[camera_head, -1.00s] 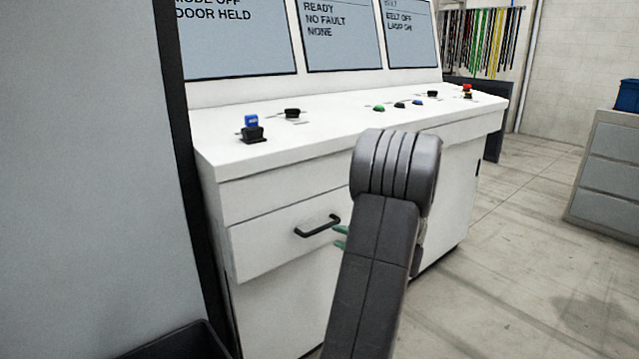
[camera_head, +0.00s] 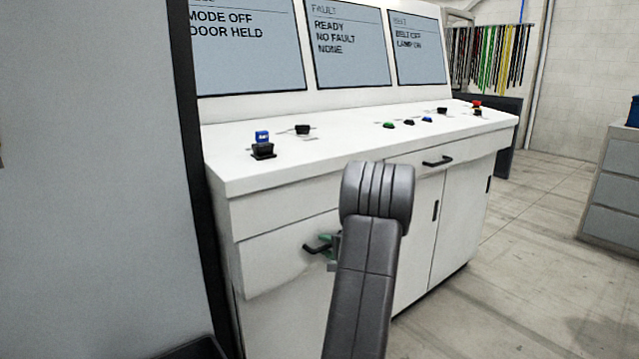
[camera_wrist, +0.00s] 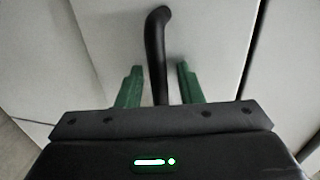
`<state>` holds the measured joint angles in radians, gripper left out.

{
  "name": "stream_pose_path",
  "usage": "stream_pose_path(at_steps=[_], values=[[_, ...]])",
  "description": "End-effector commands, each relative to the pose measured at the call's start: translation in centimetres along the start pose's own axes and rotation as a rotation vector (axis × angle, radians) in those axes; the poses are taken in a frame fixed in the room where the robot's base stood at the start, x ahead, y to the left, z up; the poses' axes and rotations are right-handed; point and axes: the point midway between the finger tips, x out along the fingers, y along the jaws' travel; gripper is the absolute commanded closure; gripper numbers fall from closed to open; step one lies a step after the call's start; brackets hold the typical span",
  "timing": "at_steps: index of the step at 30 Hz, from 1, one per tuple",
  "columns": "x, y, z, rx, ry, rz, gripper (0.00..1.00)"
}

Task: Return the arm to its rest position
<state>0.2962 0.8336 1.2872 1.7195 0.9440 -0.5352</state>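My gripper (camera_wrist: 159,84) shows in the wrist view as two green fingers standing well apart. The black drawer handle (camera_wrist: 155,48) runs between them, with a gap on each side, so the fingers are open around it and not clamped. In the head view my gripper (camera_head: 328,251) is at the right end of the black handle (camera_head: 312,247) on the left drawer of the white console (camera_head: 280,178). My dark grey arm (camera_head: 365,270) reaches up and bends over in front of the console, hiding part of the gripper and drawer front. The drawer looks shut.
The console top carries a blue-capped switch (camera_head: 262,145), several coloured buttons and a red button (camera_head: 477,104). Three screens stand behind. A grey panel (camera_head: 90,180) fills the left side. Open floor (camera_head: 520,260) lies to the right, before a grey cabinet (camera_head: 610,185).

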Motion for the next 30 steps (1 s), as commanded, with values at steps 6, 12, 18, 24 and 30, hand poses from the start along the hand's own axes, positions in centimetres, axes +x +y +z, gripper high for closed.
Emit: stream_pose_path(at_steps=[6,12,18,24,30], values=[[-0.9,-0.1,-0.1,0.0,0.001,0.0,0.67],[-4.2,-0.1,-0.1,0.0,0.003,0.0,0.67],[-8.2,-0.1,-0.1,0.001,0.003,-0.001,0.67],[-12.2,-0.1,-0.1,0.0,0.003,-0.001,0.67],[-10.8,0.0,0.1,-0.001,-0.006,-0.001,0.67]])
